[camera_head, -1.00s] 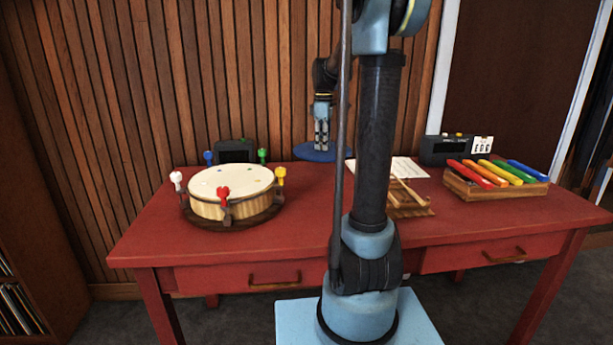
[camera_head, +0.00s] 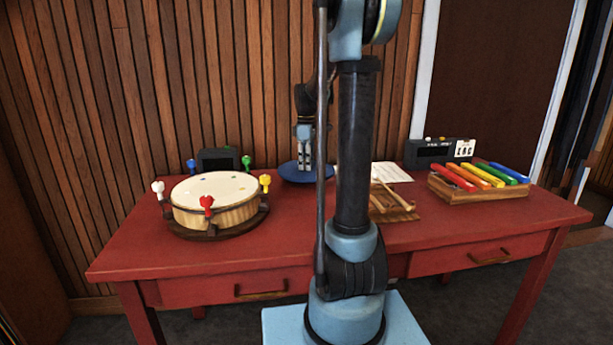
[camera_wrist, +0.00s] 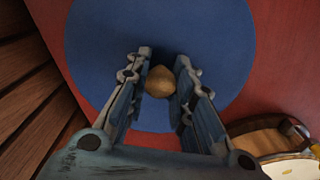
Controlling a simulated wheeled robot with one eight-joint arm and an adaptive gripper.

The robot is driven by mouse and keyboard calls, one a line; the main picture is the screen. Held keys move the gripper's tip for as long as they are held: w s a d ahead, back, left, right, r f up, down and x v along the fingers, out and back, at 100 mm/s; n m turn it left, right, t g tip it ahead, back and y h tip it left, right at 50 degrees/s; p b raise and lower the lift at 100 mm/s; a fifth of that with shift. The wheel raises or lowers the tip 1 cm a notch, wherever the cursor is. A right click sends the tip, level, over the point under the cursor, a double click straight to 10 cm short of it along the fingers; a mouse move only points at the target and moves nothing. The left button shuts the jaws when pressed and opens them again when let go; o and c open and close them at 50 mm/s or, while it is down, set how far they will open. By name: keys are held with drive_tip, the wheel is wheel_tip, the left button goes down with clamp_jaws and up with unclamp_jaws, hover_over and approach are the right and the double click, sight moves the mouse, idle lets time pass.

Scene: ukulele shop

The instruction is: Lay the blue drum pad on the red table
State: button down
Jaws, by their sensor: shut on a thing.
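The blue drum pad (camera_head: 296,174) is a flat round disc at the back middle of the red table (camera_head: 262,255). It looks level, at or just above the tabletop; I cannot tell whether it touches. In the wrist view the pad (camera_wrist: 98,45) fills the upper middle, with red tabletop around it. My gripper (camera_head: 304,167) points down over the pad. My arm hides part of the pad's right side.
A drum (camera_head: 214,200) with coloured pegs stands left of the pad. A dark box (camera_head: 217,159) is behind it. Paper (camera_head: 391,172), a wooden tray with sticks (camera_head: 395,212), coloured bars (camera_head: 478,183) and a dark clock-like device (camera_head: 432,153) are right. The slatted wall (camera_head: 130,110) is close behind.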

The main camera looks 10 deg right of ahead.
sight(306, 172)
drive_tip(key=shift+f, duration=2.25)
drive_tip(key=c, duration=1.4)
unclamp_jaws()
wheel_tip(306, 172, up, 12)
drive_tip(key=shift+r, duration=0.1)
drive_tip(key=shift+s, duration=0.1)
